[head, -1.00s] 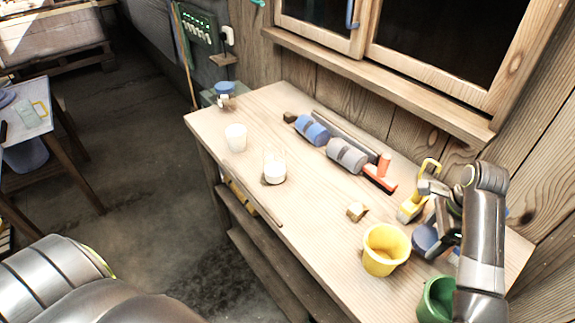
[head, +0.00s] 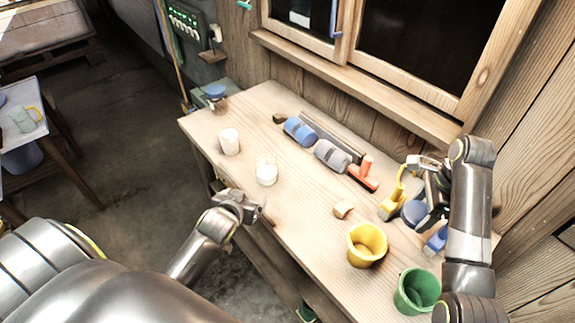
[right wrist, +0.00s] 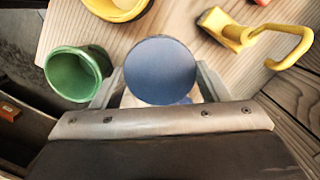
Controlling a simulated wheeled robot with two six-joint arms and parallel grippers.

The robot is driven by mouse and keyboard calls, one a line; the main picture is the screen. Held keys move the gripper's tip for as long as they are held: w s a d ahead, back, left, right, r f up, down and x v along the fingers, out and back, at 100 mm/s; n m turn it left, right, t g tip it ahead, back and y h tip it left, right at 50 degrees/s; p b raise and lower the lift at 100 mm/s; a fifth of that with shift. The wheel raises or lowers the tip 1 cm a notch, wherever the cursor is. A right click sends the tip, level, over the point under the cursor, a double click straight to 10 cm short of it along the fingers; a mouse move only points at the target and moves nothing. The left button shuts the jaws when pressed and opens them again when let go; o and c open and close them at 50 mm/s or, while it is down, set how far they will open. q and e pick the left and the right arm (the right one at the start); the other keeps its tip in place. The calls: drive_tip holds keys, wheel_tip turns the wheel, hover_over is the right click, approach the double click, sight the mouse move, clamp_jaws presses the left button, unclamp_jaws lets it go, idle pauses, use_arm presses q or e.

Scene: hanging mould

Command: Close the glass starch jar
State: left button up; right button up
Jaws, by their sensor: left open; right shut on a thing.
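The glass jar (head: 267,172) with white starch stands upright and open near the left front edge of the bench in the head view. A blue round disc that looks like a lid (head: 415,213) is at my right gripper (head: 424,206) on the right of the bench. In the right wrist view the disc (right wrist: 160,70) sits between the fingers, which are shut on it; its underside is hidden. My left gripper (head: 258,207) is open and empty, by the bench's front edge, nearer the camera than the jar and apart from it.
A white cup (head: 229,142) stands left of the jar, and a blue-topped jar (head: 215,94) is in the far left corner. A yellow bucket (head: 367,246), green bucket (head: 417,291), wooden block (head: 343,209) and yellow-handled tool (head: 393,204) are on the right. Rolls (head: 300,131) lie behind.

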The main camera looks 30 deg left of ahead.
sight(263, 171)
drive_tip(key=shift+f+b, duration=0.85)
drive_tip(key=shift+f, duration=0.05)
wheel_tip(263, 171, down, 3)
drive_tip(key=b, duration=0.2)
drive_tip(key=shift+r+b, duration=0.15)
drive_tip(key=shift+b, duration=0.15)
use_arm(q)
drive_tip(key=w, duration=0.1)
drive_tip(key=w+r+t, duration=0.1)
drive_tip(key=w, duration=0.1)
drive_tip(key=w+t+b, duration=0.1)
drive_tip(key=shift+w+r, duration=0.3)
use_arm(e)
drive_tip(key=shift+f, duration=0.45)
use_arm(q)
drive_tip(key=shift+s+r, duration=0.1)
drive_tip(key=shift+p+x, duration=0.85)
drive_tip(key=shift+x, duration=2.6)
use_arm(e)
drive_tip(key=shift+r, duration=0.85)
use_arm(q)
drive_tip(key=shift+r, duration=0.1)
